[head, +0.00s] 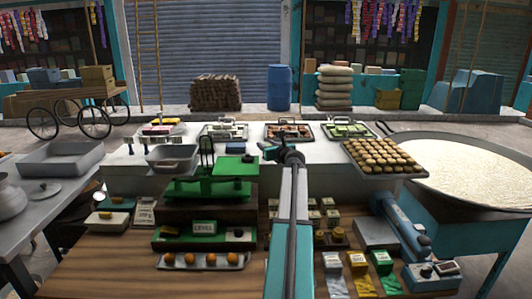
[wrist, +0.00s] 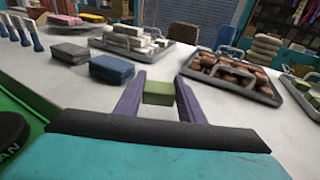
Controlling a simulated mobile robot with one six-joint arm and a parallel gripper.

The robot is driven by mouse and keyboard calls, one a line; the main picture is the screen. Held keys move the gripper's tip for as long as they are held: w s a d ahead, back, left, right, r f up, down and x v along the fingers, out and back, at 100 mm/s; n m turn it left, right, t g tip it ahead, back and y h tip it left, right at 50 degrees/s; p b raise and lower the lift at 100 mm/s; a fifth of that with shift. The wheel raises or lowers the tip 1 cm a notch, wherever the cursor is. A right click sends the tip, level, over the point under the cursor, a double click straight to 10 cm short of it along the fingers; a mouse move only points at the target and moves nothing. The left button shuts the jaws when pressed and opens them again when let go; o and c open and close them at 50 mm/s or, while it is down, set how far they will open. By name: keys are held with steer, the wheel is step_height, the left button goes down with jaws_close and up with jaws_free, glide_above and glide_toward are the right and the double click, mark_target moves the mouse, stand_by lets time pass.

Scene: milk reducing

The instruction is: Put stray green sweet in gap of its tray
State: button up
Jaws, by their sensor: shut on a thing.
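The stray green sweet (wrist: 158,92) is a small green block between the two purple fingers of my gripper (wrist: 159,100) in the wrist view. The gripper is shut on it, above the white table. In the head view my gripper (head: 270,150) is over the middle of the table; the sweet is too small to make out there. The tray of green sweets (head: 348,138) stands at the back right of the table, to the right of my gripper. Only part of it shows at the right edge of the wrist view (wrist: 300,82). Its gap cannot be made out.
A tray of brown sweets (wrist: 266,96) lies ahead right, and a tray of white sweets (wrist: 152,62) ahead left. A green scale (head: 205,190) stands in front; a tray of round sweets (head: 383,169) is right.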

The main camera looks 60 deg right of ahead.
steer(key=shift+f, duration=1.5)
steer(key=shift+f, duration=0.15)
steer(key=o, duration=1)
steer(key=shift+b+v, duration=1.15)
steer(key=shift+v, duration=4.85)
